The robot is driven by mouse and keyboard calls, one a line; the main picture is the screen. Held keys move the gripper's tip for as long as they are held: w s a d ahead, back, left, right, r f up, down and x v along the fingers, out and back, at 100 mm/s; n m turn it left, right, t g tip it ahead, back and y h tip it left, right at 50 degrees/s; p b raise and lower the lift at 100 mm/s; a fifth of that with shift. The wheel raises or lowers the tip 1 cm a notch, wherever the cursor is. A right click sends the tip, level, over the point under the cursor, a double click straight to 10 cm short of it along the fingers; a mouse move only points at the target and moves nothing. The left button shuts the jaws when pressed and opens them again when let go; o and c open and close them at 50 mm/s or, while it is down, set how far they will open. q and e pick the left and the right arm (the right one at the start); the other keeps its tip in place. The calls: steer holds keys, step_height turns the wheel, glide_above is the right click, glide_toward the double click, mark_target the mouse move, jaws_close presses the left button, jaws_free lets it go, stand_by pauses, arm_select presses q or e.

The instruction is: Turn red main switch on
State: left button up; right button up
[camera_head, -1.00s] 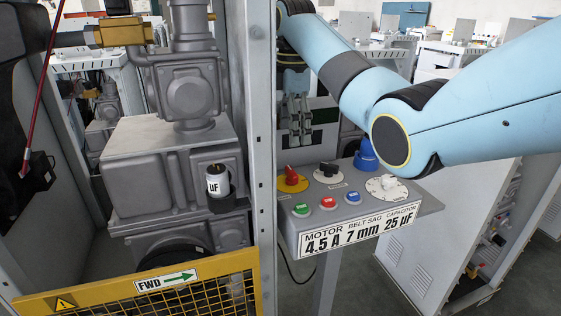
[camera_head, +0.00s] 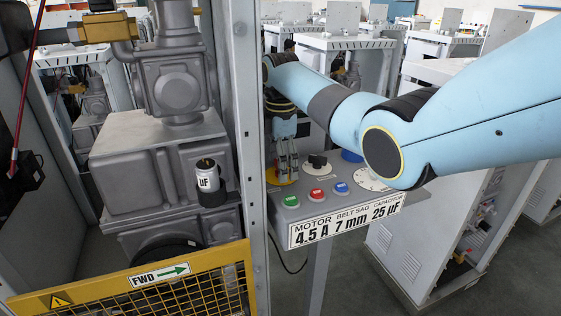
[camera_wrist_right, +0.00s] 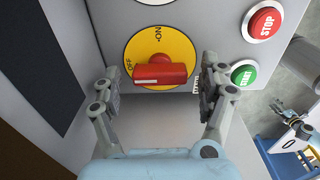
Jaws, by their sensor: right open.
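The red main switch (camera_wrist_right: 160,73) is a red knob on a round yellow plate (camera_wrist_right: 160,42) marked ON and OFF. In the wrist view its bar lies crosswise, with its white-marked left end beside OFF. My right gripper (camera_wrist_right: 160,88) is open, with one finger to each side of the red bar. Gaps show between the bar and both fingers. In the head view my right gripper (camera_head: 287,170) points down at the switch on the left of the control panel and mostly hides it; the yellow plate (camera_head: 272,177) shows beside it. My left gripper is not in view.
The panel (camera_head: 330,205) also carries a green button (camera_head: 291,201), a red button (camera_head: 316,195), a blue button (camera_head: 341,187), a black knob (camera_head: 317,161) and a white dial (camera_head: 370,180). A grey frame post (camera_head: 246,130) stands close to the left.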

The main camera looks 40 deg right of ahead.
steer(key=c, duration=1.2)
steer(key=shift+r+m+p, duration=0.1)
steer(key=shift+m+p, duration=0.3)
steer(key=shift+p, duration=0.05)
steer(key=m+p, duration=0.2)
steer(key=shift+r+m, duration=0.1)
steer(key=shift+m, duration=0.3)
steer(key=m+p, duration=0.3)
steer(key=m, duration=0.1)
steer(key=shift+m, duration=0.3)
steer(key=m+p, duration=0.1)
steer(key=m, duration=0.4)
steer(key=shift+p, duration=0.3)
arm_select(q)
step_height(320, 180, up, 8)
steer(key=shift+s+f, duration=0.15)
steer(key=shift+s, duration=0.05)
arm_select(e)
steer(key=m, duration=0.4)
steer(key=shift+m, duration=0.3)
steer(key=shift+w+m, duration=0.1)
steer(key=shift+m, duration=0.2)
